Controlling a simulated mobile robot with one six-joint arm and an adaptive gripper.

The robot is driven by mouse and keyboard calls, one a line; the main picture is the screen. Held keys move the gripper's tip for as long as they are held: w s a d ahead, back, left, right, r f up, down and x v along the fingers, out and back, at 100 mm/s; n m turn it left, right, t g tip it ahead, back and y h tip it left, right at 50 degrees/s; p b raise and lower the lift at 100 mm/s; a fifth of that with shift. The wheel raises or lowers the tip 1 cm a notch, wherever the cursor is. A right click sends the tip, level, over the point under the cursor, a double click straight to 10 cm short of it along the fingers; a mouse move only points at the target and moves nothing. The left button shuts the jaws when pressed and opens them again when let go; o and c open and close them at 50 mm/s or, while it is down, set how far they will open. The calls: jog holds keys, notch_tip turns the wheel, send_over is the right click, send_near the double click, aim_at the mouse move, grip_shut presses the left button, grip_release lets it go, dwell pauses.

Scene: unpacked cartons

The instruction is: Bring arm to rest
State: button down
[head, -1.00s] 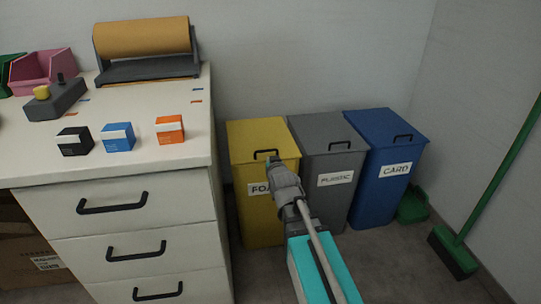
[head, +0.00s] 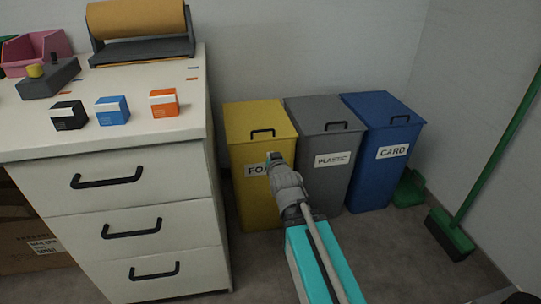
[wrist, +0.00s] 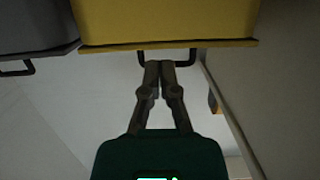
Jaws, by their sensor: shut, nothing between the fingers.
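My arm reaches from the bottom of the head view toward the bins. My gripper (head: 274,158) is in front of the yellow bin (head: 258,205), over its label, just below the handle. In the wrist view my gripper (wrist: 160,66) has its two fingers together with nothing between them. There the fingertips overlap the dark handle (wrist: 188,58) of the yellow bin (wrist: 165,20); I cannot tell whether they touch it.
A grey bin (head: 325,180) and a blue bin (head: 385,170) stand to the right, all lids shut. A drawer cabinet (head: 160,185) is at the left, with three small boxes on top. A green broom (head: 490,170) leans at the right wall. Floor lies clear around my arm.

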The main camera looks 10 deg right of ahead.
jog(key=s+r+g+p, duration=0.1)
jog(key=s+g+p, duration=1.5)
jog(key=s, duration=0.3)
notch_tip(320, 180, up, 38)
jog(key=d+p, duration=0.1)
jog(key=p, duration=3.6)
jog(key=shift+p, duration=0.3)
jog(key=shift+f, duration=0.15)
